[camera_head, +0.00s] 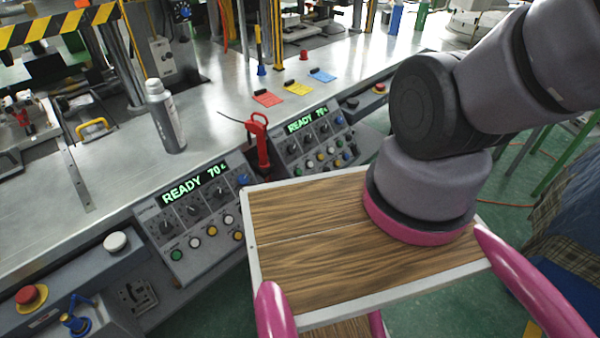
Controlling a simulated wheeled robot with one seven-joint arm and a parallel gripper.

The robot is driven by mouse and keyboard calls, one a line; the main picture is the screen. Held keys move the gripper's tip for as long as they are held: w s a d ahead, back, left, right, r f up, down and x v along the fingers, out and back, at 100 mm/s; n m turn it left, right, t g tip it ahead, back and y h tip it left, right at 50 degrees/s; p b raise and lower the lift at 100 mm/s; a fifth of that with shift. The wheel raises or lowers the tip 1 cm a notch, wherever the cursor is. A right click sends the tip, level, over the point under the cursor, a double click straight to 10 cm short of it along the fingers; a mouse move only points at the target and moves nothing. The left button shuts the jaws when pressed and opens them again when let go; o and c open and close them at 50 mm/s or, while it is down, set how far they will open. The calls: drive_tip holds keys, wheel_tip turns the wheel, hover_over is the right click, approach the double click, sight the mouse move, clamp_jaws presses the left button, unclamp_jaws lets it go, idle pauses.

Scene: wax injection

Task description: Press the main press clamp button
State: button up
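The left control panel (205,222) reads READY 70 on a green display and has a row of dials. Below them are a green button (176,255), a white one, an orange one and others, with a blue one at its right edge. A second control panel (317,139) with a similar display and buttons is to its right. On the bench front at left are a large white button (115,242) and a red mushroom button (31,296) on a yellow ring. I cannot tell which is the main press clamp button. My arm rises at right; my gripper is out of view.
A metal workbench (225,105) runs across behind the panels. A grey spray can (165,117) and a red tool (258,139) stand along its front. Another red button (379,88) is at right. Yellow-black striped bars (60,25) cross above.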

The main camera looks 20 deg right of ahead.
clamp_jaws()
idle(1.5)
